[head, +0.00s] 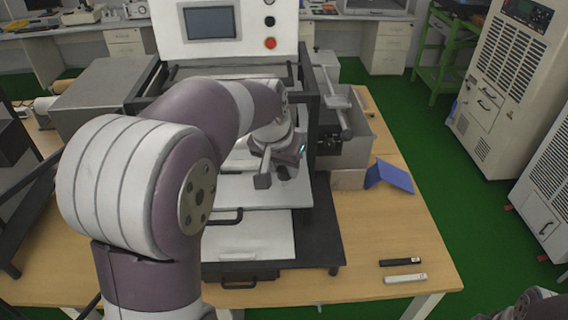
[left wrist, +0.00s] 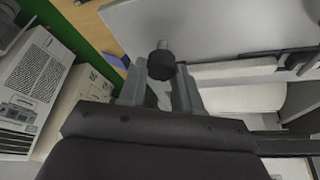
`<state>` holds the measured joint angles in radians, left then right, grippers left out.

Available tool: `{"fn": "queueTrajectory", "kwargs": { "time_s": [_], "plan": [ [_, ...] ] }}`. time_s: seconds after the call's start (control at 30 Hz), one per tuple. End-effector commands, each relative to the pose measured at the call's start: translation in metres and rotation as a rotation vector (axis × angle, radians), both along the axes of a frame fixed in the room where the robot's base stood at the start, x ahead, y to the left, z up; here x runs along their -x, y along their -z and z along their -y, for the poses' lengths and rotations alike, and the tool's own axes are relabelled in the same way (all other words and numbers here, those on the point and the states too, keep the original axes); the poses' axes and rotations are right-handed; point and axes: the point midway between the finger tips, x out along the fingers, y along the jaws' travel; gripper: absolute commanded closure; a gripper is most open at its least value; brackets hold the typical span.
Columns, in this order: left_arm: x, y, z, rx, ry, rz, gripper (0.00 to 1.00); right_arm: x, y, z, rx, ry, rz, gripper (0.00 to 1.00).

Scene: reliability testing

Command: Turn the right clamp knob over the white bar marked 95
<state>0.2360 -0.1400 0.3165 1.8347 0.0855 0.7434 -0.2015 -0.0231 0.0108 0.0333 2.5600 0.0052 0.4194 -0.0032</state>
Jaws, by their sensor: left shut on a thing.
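My left gripper (head: 280,168) reaches down into the front of the machine in the head view. In the left wrist view its two grey fingers (left wrist: 160,88) stand on either side of a dark round clamp knob (left wrist: 161,64) with a silver stem, and it is shut on that knob. In the head view the gripper and arm largely hide the knob. Pale rounded bars (left wrist: 235,68) lie beside the fingers in the left wrist view; no marking on them is readable. My right gripper is out of view.
A white bar (head: 405,278) and a black bar (head: 401,262) lie on the wooden table (head: 390,225) at the right. A blue angled piece (head: 390,177) stands behind them. The machine's frame (head: 310,110) closes in around my left gripper. The table's front right is mostly clear.

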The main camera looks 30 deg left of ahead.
Motion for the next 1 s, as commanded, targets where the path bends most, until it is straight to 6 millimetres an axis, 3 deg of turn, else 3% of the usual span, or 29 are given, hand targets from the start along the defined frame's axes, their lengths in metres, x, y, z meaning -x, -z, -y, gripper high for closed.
{"fn": "queueTrajectory", "kwargs": {
  "time_s": [0.23, 0.27, 0.33, 0.63, 0.73, 0.87, 0.93, 1.0],
  "plan": [
    [0.0, -0.001, 0.0, -0.001, 0.001, 0.002, 0.97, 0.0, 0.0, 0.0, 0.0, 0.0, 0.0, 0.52],
    [0.0, -0.001, 0.0, -0.001, 0.001, 0.002, 0.64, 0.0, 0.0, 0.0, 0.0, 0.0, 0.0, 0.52],
    [0.0, -0.001, 0.0, -0.001, 0.001, 0.001, 0.41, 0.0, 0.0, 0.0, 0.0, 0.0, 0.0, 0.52],
    [0.0, -0.001, 0.0, -0.001, 0.0, 0.001, 0.41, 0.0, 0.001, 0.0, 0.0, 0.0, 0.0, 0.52],
    [0.004, -0.011, 0.0, -0.001, 0.0, 0.005, 0.41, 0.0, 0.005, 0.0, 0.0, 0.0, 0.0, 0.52],
    [0.016, -0.04, 0.001, -0.003, 0.0, 0.008, 0.41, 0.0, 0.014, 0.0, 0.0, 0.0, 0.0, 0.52],
    [0.025, -0.072, 0.002, -0.002, -0.001, 0.003, 0.41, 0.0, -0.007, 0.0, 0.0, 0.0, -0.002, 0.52],
    [0.032, -0.092, 0.003, -0.001, 0.0, 0.002, 0.41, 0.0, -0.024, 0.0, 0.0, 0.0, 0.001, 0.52]
  ]
}}
